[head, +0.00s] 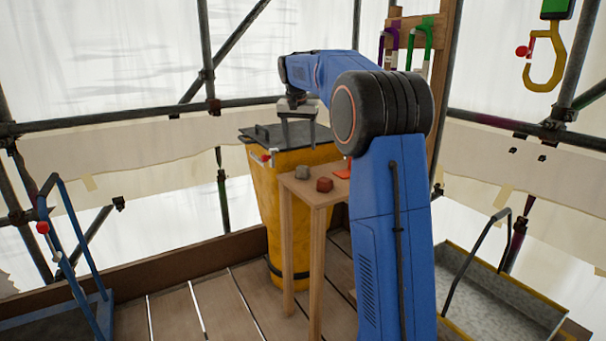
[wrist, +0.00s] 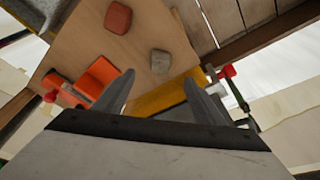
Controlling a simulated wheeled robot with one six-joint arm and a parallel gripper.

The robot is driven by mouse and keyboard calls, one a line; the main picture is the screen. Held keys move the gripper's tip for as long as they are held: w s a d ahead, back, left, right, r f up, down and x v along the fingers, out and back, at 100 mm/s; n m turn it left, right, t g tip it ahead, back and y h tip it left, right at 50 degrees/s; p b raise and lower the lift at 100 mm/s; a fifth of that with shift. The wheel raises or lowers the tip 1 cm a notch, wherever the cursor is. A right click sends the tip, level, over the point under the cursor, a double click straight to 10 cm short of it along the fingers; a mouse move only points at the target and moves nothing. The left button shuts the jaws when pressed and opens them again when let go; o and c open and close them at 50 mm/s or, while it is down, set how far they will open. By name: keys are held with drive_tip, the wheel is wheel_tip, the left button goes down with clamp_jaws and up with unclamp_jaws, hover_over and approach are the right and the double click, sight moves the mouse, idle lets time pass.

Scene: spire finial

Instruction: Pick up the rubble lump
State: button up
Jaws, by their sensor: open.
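A grey, rounded lump (head: 302,173), likely the rubble lump, lies on a small wooden table (head: 318,195). Beside it lies a brick-red lump (head: 324,184). In the wrist view the grey lump (wrist: 160,62) is just beyond my fingertips, between their lines, and the red lump (wrist: 118,18) is farther off to the upper left. My gripper (head: 298,140) is open and empty, above and a little behind the table, over the yellow bin's side. Its two fingers also show in the wrist view (wrist: 159,82). Nothing touches the fingers.
A yellow bin (head: 263,205) with a dark lid (head: 285,137) stands right behind the table. An orange object (wrist: 98,76) lies on the table near the lumps. A grey metal tray (head: 495,300) stands at right, a blue frame (head: 75,250) at left. Scaffold poles surround the deck.

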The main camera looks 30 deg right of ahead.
sight(303, 167)
drive_tip(key=x, duration=1.3)
drive_tip(key=shift+w+d+r, duration=0.15)
drive_tip(key=shift+c, duration=0.7)
